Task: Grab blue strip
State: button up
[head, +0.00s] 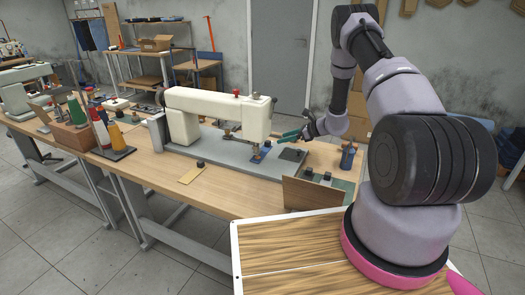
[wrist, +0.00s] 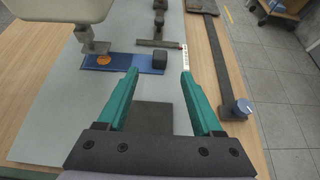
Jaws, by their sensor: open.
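The blue strip (wrist: 128,62) lies flat on a grey plate (wrist: 60,110) under the head of the white sewing machine (head: 215,113). An orange disc (wrist: 104,60) is on its left part and a dark block (wrist: 160,61) sits at its right end. The blue strip also shows in the head view (head: 258,156), small and partly hidden by the machine. My gripper (wrist: 160,72), with teal fingers, is open and empty. In the wrist view its fingertips appear on either side of the dark block. In the head view my gripper (head: 285,135) is just right of the machine head.
The wooden table (head: 240,197) carries a yellow strip (head: 192,174) and a blue bottle (head: 347,158). A brown upright panel (head: 312,194) stands near the front. Thread cones (head: 100,125) stand to the left. A dark bar (wrist: 226,70) with a blue-sided knob (wrist: 239,108) lies along the right.

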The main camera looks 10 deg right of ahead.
aim_at(268, 141)
jog(key=x, duration=0.4)
jog(key=shift+r+x, duration=0.1)
jog(key=shift+x, duration=1.3)
jog(key=shift+r+x, duration=0.15)
jog(key=shift+x, duration=1.2)
jog(key=shift+w+a, duration=0.1)
grip_shut()
